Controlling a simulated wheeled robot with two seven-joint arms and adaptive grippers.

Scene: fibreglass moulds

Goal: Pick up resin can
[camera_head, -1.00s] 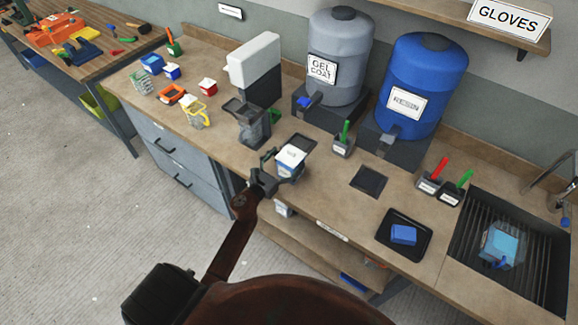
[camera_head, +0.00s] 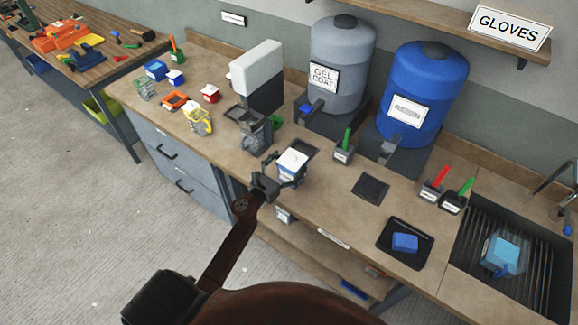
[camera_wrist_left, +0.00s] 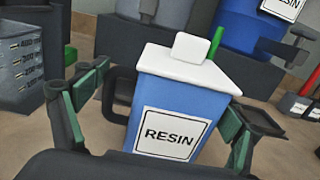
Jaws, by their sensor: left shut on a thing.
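The resin can (camera_head: 291,170) is a blue box-shaped can with a white lid and a white label. It is upright near the front edge of the bench, below the scale-like grey-and-white machine. In the left wrist view the can (camera_wrist_left: 170,125) fills the middle, with its RESIN label facing me. My left gripper (camera_head: 279,176) is shut on the can, its green-padded fingers on either side of it. Whether the can's base touches the bench is hard to tell. My right gripper is not in view.
A grey gel coat drum (camera_head: 341,62) and a blue resin drum (camera_head: 423,90) stand behind. A dark square pad (camera_head: 370,188) and a black tray (camera_head: 383,248) with a blue block (camera_head: 405,242) lie to the right. A sink (camera_head: 545,285) is at far right.

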